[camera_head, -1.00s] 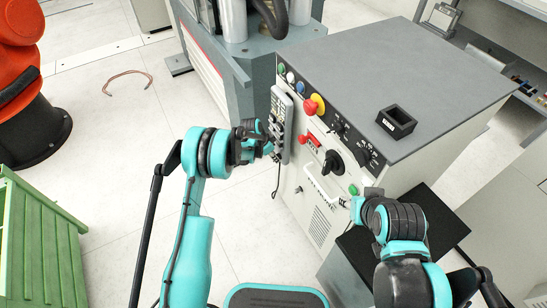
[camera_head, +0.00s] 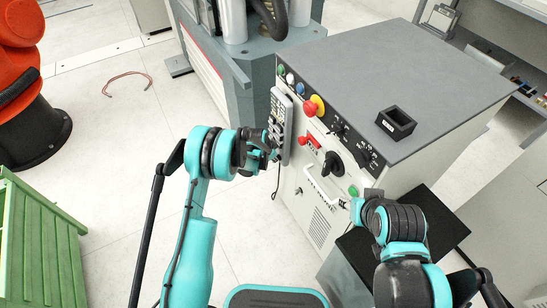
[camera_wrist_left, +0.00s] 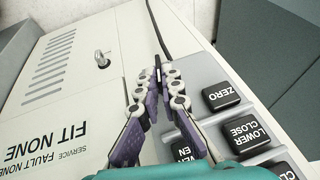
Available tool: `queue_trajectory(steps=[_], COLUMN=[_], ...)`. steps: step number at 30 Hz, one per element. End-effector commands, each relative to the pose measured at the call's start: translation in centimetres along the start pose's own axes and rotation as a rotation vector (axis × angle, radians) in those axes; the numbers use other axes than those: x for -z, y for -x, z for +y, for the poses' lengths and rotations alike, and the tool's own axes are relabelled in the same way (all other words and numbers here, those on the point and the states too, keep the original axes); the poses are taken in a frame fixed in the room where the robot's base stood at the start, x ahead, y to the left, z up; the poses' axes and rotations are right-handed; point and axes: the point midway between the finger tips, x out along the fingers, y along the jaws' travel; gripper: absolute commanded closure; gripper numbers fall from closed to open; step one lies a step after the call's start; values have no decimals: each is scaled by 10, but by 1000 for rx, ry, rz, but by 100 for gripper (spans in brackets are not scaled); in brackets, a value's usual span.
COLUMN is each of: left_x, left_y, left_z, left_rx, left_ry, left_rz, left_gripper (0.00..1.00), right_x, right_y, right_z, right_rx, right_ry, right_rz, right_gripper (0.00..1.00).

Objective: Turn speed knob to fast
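The grey control cabinet (camera_head: 410,62) has a dark panel on its front with small knobs (camera_head: 340,128), a red-on-yellow stop button (camera_head: 313,105) and a large black rotary knob (camera_head: 333,164). I cannot tell which control is the speed knob. A grey keypad (camera_head: 282,125) hangs at the cabinet's left edge. My left gripper (camera_head: 272,146) is in front of the keypad. In the left wrist view its fingers (camera_wrist_left: 157,82) converge at the tips, above keys marked ZERO (camera_wrist_left: 221,94) and LOWER CLOSE (camera_wrist_left: 246,133); no held object shows. My right gripper (camera_head: 350,203) is by the cabinet's lower front, fingers unclear.
A small black open box (camera_head: 396,121) sits on the cabinet top. A grey machine with columns (camera_head: 255,65) stands behind left. A green crate (camera_head: 38,240) and an orange robot (camera_head: 25,90) are at the left. The floor between is largely clear.

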Motion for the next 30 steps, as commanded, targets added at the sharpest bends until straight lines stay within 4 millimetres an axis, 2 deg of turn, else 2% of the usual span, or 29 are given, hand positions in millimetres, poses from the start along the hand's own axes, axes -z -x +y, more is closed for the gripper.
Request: queue_trajectory(steps=[15, 30], left_x=[0, -1], left_y=[-2, -4], left_z=[12, 15], left_rx=[382, 550], left_ry=[-162, -229], left_rz=[2, 0], left_gripper=[100, 100], right_x=[0, 0], right_y=[0, 0], right_z=[0, 0], right_rx=[0, 0], right_ry=[0, 0], right_rz=[0, 0], right_gripper=[60, 60])
